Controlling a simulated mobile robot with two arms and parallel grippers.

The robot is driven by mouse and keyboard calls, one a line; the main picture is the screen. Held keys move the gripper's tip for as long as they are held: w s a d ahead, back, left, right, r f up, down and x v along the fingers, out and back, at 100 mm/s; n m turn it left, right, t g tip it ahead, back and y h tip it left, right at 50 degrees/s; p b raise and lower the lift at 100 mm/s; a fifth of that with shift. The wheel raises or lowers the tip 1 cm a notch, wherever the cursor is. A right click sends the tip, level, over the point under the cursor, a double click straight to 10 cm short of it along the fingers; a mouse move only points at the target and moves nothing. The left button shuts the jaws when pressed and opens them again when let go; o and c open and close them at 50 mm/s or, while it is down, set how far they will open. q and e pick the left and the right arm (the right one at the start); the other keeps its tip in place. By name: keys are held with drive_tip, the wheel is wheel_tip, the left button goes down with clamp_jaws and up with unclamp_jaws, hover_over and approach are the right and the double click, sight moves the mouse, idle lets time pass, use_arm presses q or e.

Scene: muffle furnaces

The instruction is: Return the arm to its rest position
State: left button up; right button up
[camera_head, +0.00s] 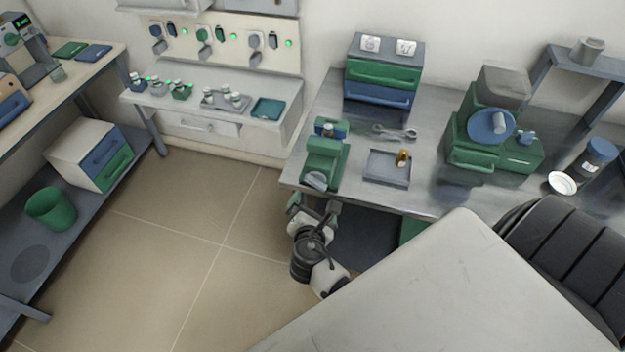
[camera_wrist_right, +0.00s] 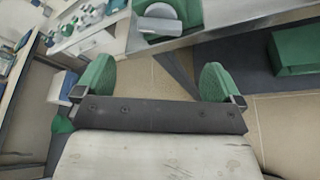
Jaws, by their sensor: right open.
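My right arm (camera_head: 308,243) hangs in front of the metal workbench (camera_head: 330,110), close to its front left edge. My right gripper (camera_head: 314,206) is just below and in front of that edge. In the right wrist view my right gripper (camera_wrist_right: 157,80) shows two green fingers spread wide apart, with nothing between them. Beyond the fingers are the bench edge and tiled floor. My left arm and left gripper are not in view.
A green device (camera_head: 323,160) stands at the bench's left front corner, close above the gripper. A grey tray (camera_head: 388,167) with a small brass-coloured item lies to its right. A green box (camera_wrist_right: 298,50) is under the bench. Open tiled floor (camera_head: 190,240) lies left of the arm.

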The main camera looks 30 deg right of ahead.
idle(0.3)
drive_tip(key=s+a+f+m+g+y, duration=0.15)
drive_tip(key=s+f, duration=0.25)
drive_tip(key=f, duration=0.4)
drive_tip(key=s+a+f+m+g+y+b, duration=0.1)
drive_tip(key=s+f+m+g+y, duration=0.2)
drive_tip(key=f, duration=0.5)
drive_tip(key=s+a+f+m+g+y, duration=0.1)
drive_tip(key=s+f+m, duration=0.1)
drive_tip(key=s+f, duration=0.5)
drive_tip(key=s+f+m+g+y, duration=0.1)
drive_tip(key=s+f+m, duration=0.3)
drive_tip(key=s, duration=0.3)
drive_tip(key=s+f+m+g+y, duration=0.1)
drive_tip(key=s+f+m, duration=0.3)
drive_tip(key=s, duration=0.4)
drive_tip(key=s+f+m+g+y+b, duration=0.1)
drive_tip(key=s+f+m+g, duration=0.2)
drive_tip(key=s+f+m, duration=0.2)
drive_tip(key=s, duration=0.2)
drive_tip(key=shift+s+d+f, duration=0.35)
